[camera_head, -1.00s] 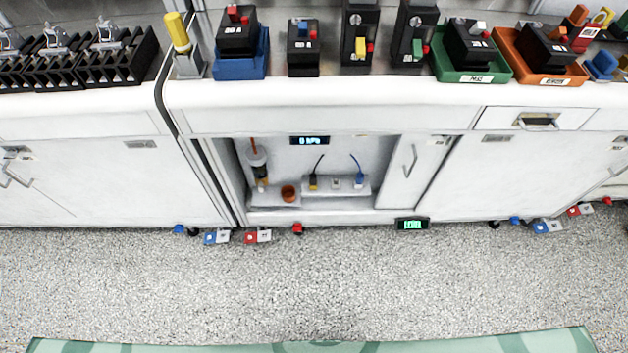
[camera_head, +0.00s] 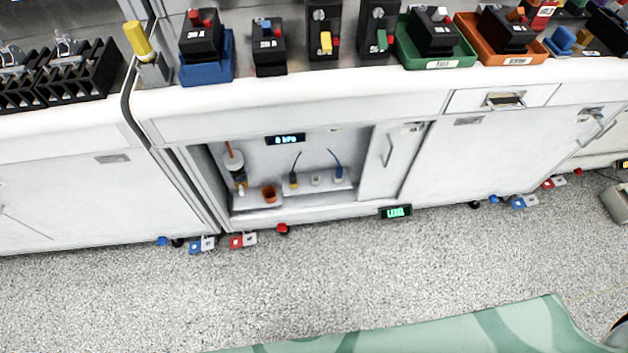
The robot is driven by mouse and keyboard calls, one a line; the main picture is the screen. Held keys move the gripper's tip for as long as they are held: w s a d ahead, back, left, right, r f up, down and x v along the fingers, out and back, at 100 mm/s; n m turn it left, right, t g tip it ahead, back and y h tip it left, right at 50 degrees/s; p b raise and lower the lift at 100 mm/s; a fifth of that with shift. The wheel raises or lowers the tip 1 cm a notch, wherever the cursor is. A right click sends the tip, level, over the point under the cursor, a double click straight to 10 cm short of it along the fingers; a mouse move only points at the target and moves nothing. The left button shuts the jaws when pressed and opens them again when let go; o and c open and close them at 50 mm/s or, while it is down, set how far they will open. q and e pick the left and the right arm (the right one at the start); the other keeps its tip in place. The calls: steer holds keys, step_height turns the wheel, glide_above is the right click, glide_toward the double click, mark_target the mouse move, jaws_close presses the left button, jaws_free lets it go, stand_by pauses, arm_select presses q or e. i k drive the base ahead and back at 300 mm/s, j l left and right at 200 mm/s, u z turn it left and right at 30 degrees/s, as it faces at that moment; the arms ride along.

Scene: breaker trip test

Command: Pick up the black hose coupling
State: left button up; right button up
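Nothing in view can be clearly told as the black hose coupling. A small dark round piece (camera_head: 177,242) lies on the floor at the foot of the left cabinets, beside a blue one (camera_head: 162,241). Another small dark round piece (camera_head: 474,204) lies farther right, beside a blue one (camera_head: 493,198). Both dark pieces are too small to identify. Neither of my grippers is in view.
The white counter (camera_head: 300,92) carries black breaker boxes, a blue tray (camera_head: 208,70), a green tray (camera_head: 437,62) and an orange tray (camera_head: 510,58). Red and blue pedal-like pieces sit along the cabinet foot. Speckled floor (camera_head: 330,280) is open before a green mat (camera_head: 450,330).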

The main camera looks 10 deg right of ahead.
mark_target(292, 179)
steer(key=i+l+u, duration=0.15)
steer(key=l, duration=0.35)
steer(key=i+l+u, duration=0.2)
steer(key=l, duration=0.3)
steer(key=l+u, duration=0.15)
steer(key=l, duration=0.4)
steer(key=i+l+u, duration=0.15)
steer(key=l, duration=0.4)
